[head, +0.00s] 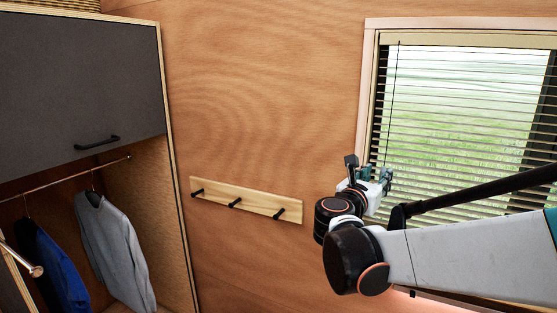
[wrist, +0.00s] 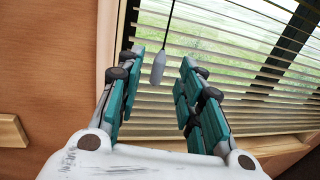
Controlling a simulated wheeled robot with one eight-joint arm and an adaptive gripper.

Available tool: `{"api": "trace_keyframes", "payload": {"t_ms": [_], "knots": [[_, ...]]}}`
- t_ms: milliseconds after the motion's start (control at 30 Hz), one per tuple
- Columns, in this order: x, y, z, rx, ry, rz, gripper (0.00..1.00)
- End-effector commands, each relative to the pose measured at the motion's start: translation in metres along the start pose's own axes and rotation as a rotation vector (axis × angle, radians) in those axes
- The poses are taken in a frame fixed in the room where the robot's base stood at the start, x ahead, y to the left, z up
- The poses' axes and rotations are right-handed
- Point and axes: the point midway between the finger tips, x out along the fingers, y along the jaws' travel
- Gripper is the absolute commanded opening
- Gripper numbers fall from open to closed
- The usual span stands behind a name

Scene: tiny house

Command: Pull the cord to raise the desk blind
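The desk blind (head: 460,120) hangs lowered over the window at the right in the head view, its slats spread and partly see-through. Its slats also fill the upper right of the wrist view (wrist: 245,75). A thin dark cord (head: 394,85) hangs down near the blind's left side. In the wrist view the cord ends in a grey pull (wrist: 157,68), which appears between the fingertips, apart from both. My gripper (wrist: 162,65) is open, with teal finger pads on either side of the pull. In the head view my gripper (head: 369,174) is in front of the blind's lower left.
A wooden rail with black hooks (head: 246,199) is on the wall left of my gripper. An open wardrobe with hanging clothes (head: 113,250) and a grey overhead cabinet (head: 80,85) stand at the left. The wooden window frame (head: 368,85) borders the blind.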

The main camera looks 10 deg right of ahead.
Motion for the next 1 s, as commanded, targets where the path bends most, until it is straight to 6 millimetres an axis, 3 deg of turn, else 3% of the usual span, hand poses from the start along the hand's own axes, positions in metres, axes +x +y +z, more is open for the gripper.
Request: {"api": "trace_keyframes", "payload": {"t_ms": [100, 333, 800, 933, 1000], "knots": [[0.025, 0.000, 0.001, 0.001, 0.000, -0.004, 0.34], [0.057, 0.000, 0.001, 0.001, 0.001, -0.002, 0.34], [0.068, 0.000, 0.000, 0.002, 0.001, 0.001, 0.34], [0.068, 0.000, 0.000, 0.002, 0.001, 0.001, 0.05], [0.068, 0.000, 0.000, 0.002, 0.001, 0.001, 0.00]]}}
